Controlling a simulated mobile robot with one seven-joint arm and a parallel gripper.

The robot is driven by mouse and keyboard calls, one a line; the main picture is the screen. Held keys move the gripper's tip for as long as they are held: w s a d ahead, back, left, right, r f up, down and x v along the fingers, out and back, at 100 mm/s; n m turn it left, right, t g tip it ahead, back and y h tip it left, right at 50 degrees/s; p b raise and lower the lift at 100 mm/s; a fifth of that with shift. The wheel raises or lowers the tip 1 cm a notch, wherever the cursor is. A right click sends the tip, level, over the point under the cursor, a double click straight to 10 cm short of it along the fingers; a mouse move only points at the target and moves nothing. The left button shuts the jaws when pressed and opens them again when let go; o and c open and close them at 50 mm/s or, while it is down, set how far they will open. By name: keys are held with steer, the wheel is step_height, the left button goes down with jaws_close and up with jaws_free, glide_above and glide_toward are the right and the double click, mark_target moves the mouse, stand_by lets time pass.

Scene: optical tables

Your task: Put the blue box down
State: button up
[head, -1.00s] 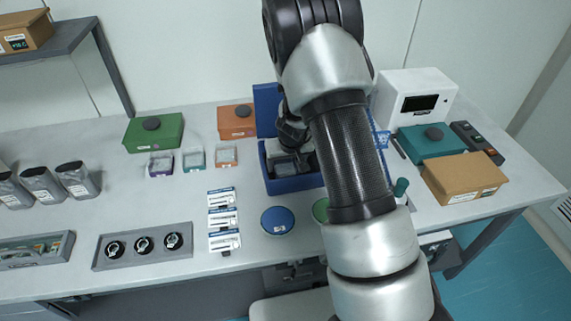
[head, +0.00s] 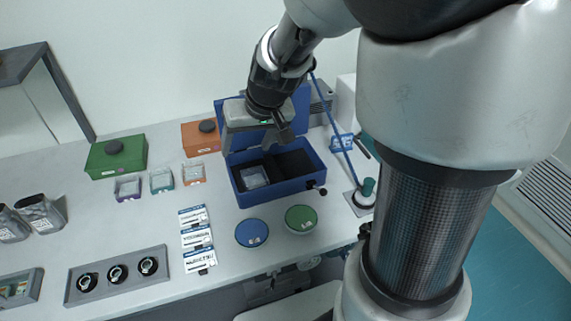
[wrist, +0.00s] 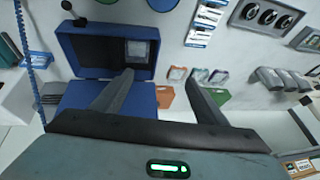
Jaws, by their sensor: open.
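The open blue case (head: 283,189) stands on the table with its lid raised at the back. A small clear-topped box (head: 255,177) lies inside its left part; I cannot clearly tell its colour. The small box also shows inside the case in the wrist view (wrist: 137,50), on the case floor near one side. My gripper (head: 256,142) is open and empty above the case, apart from the small box. In the wrist view my gripper's two fingers (wrist: 158,78) are spread with nothing between them. The right part of the case looks empty.
Purple (head: 127,188), teal (head: 161,181) and orange (head: 194,173) small boxes stand left of the case. Blue (head: 251,232) and green (head: 301,219) discs lie in front. A stand with a blue rod (head: 338,140) is close on the right.

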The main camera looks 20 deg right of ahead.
steer(key=s+d+r+h, duration=0.1)
steer(key=s+r, duration=0.4)
steer(key=s, duration=0.5)
steer(key=s+d+r+h, duration=0.1)
steer(key=s+r, duration=0.4)
steer(key=s, duration=0.5)
steer(key=shift+s+d+r+t, duration=0.2)
steer(key=shift+d+t, duration=0.2)
steer(key=shift+d, duration=0.05)
